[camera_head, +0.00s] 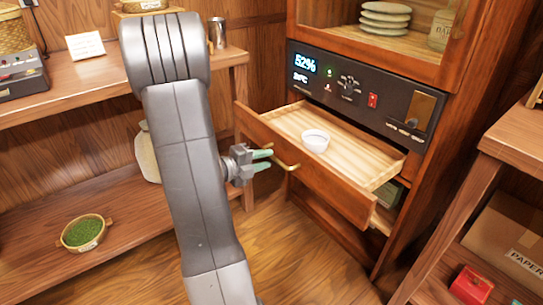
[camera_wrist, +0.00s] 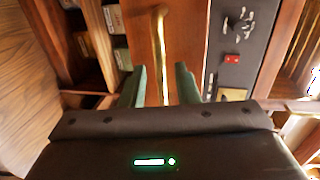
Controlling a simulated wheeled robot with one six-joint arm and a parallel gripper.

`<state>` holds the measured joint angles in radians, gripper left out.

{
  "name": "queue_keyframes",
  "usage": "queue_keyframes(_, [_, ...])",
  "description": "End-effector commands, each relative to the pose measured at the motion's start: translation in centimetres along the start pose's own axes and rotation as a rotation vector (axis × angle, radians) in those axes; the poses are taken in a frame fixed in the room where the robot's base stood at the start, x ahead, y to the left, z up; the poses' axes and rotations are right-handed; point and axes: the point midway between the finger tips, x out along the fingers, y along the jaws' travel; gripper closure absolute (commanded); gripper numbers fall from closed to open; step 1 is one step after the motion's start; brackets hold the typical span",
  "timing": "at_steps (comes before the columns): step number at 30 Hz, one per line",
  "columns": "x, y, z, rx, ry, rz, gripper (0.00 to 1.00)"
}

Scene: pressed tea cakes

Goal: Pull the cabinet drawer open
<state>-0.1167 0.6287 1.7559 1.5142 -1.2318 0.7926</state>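The cabinet drawer (camera_head: 345,150) stands well out from the cabinet (camera_head: 397,64), its pale slatted inside showing. Its brass handle (camera_head: 285,164) is on the wooden front (camera_head: 315,172). My gripper (camera_head: 271,160) is just left of the handle in the head view, its green fingers apart and nothing held. In the wrist view my gripper (camera_wrist: 161,80) also shows open. The brass handle (camera_wrist: 158,45) appears between the two fingers there, with a gap on each side. I cannot tell exactly how far the fingertips are from the bar in depth.
A small white bowl (camera_head: 315,140) sits in the drawer. A dark control panel (camera_head: 350,90) is above it. A wooden shelf unit (camera_head: 490,190) stands close on the right, with a red box (camera_head: 471,286). A left shelf (camera_head: 80,240) holds a green-filled basket (camera_head: 83,233). Open floor lies before the drawer.

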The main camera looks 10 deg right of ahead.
Motion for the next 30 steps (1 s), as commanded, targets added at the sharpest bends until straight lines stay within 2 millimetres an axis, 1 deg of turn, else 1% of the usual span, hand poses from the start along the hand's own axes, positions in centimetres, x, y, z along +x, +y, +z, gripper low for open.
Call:
queue_keyframes(1, [-1.4, -0.3, 0.1, -0.001, -0.005, 0.001, 0.72])
queue_keyframes(6, [-5.0, -0.3, 0.1, -0.002, -0.005, 0.000, 0.72])
queue_keyframes(9, [-6.8, -0.2, 0.1, -0.001, -0.004, 0.000, 0.72])
queue_keyframes(12, [-8.2, -0.2, 0.1, 0.000, -0.003, 0.000, 0.72])
queue_keyframes(15, [-9.2, -0.1, 0.1, 0.000, -0.003, 0.001, 0.72])
queue_keyframes(19, [-9.9, -0.1, 0.0, 0.000, 0.000, 0.000, 0.72])
queue_keyframes(30, [-9.9, 0.0, 0.0, 0.000, 0.001, 0.000, 0.72])
